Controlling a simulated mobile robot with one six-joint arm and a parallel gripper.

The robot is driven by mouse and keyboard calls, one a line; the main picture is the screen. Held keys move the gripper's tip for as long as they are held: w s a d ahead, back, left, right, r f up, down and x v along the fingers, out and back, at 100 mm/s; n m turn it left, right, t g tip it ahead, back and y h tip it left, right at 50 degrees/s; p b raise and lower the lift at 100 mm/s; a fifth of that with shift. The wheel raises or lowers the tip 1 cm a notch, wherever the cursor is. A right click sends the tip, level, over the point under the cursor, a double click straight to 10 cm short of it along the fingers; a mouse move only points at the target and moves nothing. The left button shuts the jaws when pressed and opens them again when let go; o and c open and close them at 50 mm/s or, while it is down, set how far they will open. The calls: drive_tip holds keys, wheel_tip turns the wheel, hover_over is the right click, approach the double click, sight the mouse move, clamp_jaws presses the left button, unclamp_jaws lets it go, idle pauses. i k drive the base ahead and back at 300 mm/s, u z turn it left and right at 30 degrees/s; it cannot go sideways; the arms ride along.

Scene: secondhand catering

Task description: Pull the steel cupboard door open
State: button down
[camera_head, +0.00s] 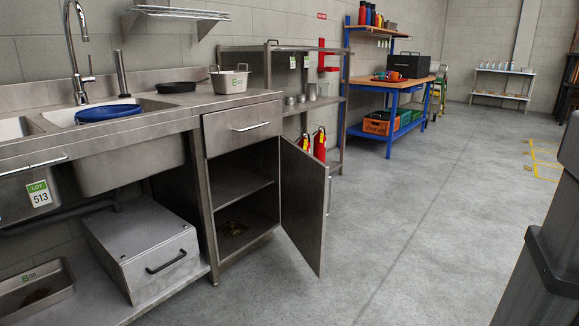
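The steel cupboard door (303,203) stands wide open under the right end of the steel counter. It is hinged at the cupboard's right side and swings out over the floor. Its handle (328,195) shows at the free edge, on the right. The cupboard's inside is exposed, with a middle shelf (236,187) and a small dark yellowish item (233,228) on its bottom. The drawer (243,127) above, with a bar handle, is shut. My gripper is not in view, and nothing is seen touching the door.
Left of the cupboard, a steel box (140,245) with a black handle sits on the low shelf under the sink. A pot (230,79) and a black pan (176,87) stand on the counter. Red extinguishers (320,145) stand behind the door. The concrete floor (420,220) right of it is clear.

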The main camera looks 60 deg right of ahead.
sight(305, 179)
drive_tip(key=z, duration=0.9)
drive_tip(key=k, duration=0.1)
drive_tip(key=u, duration=2.2)
drive_tip(key=k, duration=1.5)
drive_tip(key=z, duration=1.25)
